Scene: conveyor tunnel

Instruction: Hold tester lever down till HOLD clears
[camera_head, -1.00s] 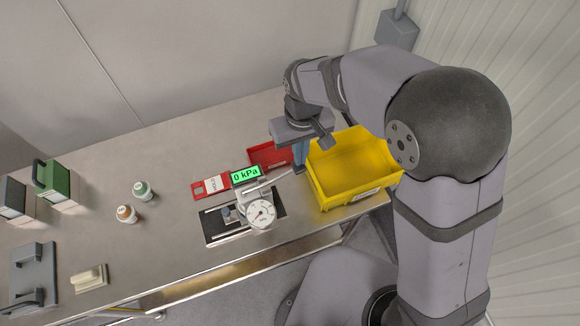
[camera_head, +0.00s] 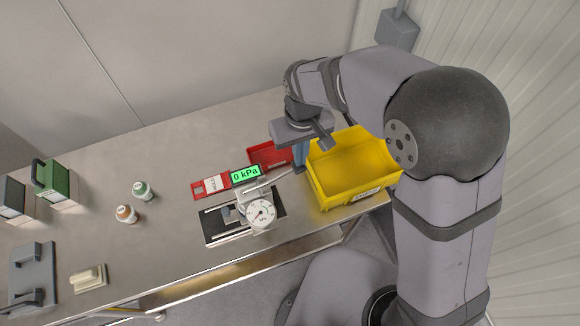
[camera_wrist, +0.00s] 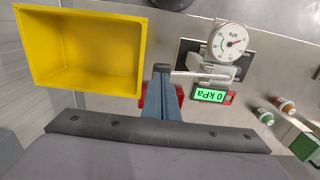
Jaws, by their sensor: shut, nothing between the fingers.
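The tester (camera_head: 222,224) stands on the bench, with a round white dial gauge (camera_head: 261,213) and a green display (camera_head: 246,174) reading 0 kPa. Its thin metal lever (camera_head: 268,183) reaches right towards my gripper. My gripper (camera_head: 299,168) points down with its blue fingers shut and empty, close to the lever's dark end. In the wrist view my gripper (camera_wrist: 162,70) is beside the end of the lever (camera_wrist: 188,73); I cannot tell whether they touch. The display (camera_wrist: 210,95) and gauge (camera_wrist: 229,45) show there too. No HOLD word is readable.
A yellow bin (camera_head: 352,172) stands just right of my gripper. A red tray (camera_head: 268,155) lies behind it, and a red tag (camera_head: 211,186) is beside the display. The bench between is clear.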

